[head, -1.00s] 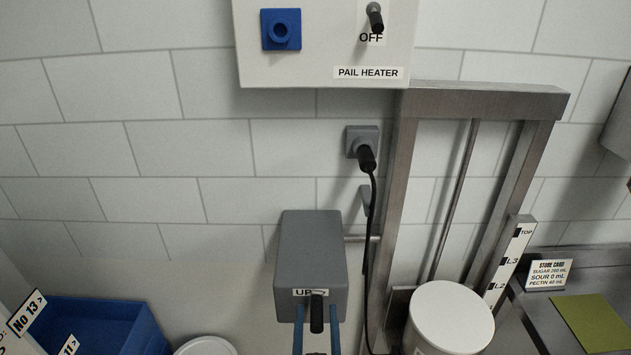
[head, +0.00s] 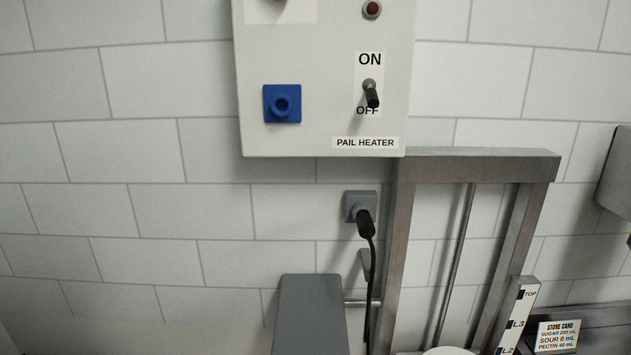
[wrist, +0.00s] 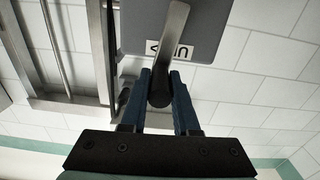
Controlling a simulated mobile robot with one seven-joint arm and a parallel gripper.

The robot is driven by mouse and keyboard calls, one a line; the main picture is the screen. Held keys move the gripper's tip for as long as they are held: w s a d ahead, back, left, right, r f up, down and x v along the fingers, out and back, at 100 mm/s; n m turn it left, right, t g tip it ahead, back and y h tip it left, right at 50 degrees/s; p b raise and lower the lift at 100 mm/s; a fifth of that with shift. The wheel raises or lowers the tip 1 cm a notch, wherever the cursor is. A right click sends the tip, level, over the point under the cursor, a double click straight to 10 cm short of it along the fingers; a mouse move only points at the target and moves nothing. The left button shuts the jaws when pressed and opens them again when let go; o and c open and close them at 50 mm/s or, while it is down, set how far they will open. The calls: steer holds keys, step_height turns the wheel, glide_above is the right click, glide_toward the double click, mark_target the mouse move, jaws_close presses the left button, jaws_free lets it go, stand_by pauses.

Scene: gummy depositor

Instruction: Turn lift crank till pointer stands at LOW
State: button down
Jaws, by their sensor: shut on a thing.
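My gripper (wrist: 160,78) is shut on the dark knob of the lift crank (wrist: 159,93) in the wrist view, one blue finger on each side. The metal crank arm (wrist: 175,35) runs from the knob up across the grey gearbox (wrist: 212,28), whose UP label (wrist: 180,52) appears upside down. In the head view the gearbox (head: 312,312) shows only its upper part; the crank and my gripper are below the frame. The level scale (head: 518,315) shows TOP, L3 and L2. The LOW mark is out of frame, and I cannot make out the pointer.
The steel lift frame (head: 399,260) stands right of the gearbox, with a white pail lid (head: 448,351) at the bottom edge. A black cable (head: 371,290) hangs from the wall socket (head: 360,206) close to the gearbox. The pail heater box (head: 325,125) is above.

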steer(key=shift+a+f+p, duration=0.15)
steer(key=shift+a+p, duration=0.75)
steer(key=shift+p, duration=0.4)
steer(key=shift+a+f+p, duration=0.1)
steer(key=shift+a+p, duration=0.8)
steer(key=shift+p, duration=0.4)
steer(key=a+f, duration=0.1)
steer(key=a+f+p, duration=0.1)
steer(key=a, duration=0.1)
steer(key=shift+s, duration=0.1)
steer(key=f+b, duration=0.1)
steer(key=a+f+b, duration=0.1)
steer(key=shift+a+f, duration=0.25)
steer(key=shift+f, duration=0.1)
